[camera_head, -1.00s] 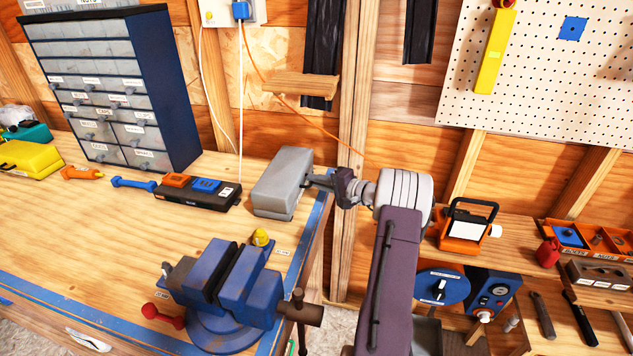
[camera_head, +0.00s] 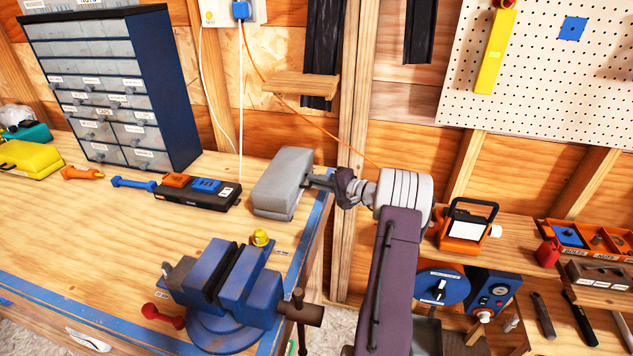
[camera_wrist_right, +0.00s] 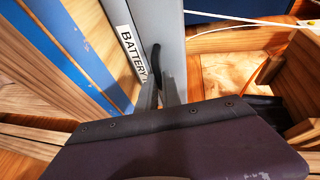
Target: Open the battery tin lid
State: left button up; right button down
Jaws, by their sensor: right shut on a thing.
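The battery tin (camera_head: 277,190) is a closed grey box on the bench, near its right edge. Its grey lid (camera_head: 288,163) is down on top. In the right wrist view the tin's grey side (camera_wrist_right: 168,35) carries a white label reading "BATTERY". My right gripper (camera_head: 316,180) reaches the tin's right side from the right. In the right wrist view its fingers (camera_wrist_right: 164,88) are shut on a dark curved tab (camera_wrist_right: 155,60) at the lid's edge. The fingers partly hide the tab. My left gripper is in neither view.
A blue vise (camera_head: 232,285) stands in front of the tin. A black tray (camera_head: 197,193) with orange and blue blocks lies left of it. A drawer cabinet (camera_head: 115,90) stands behind that. An orange lamp (camera_head: 465,225) sits on the lower bench at right.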

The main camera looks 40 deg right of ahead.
aim_at(294, 169)
jog(key=shift+r, duration=0.1)
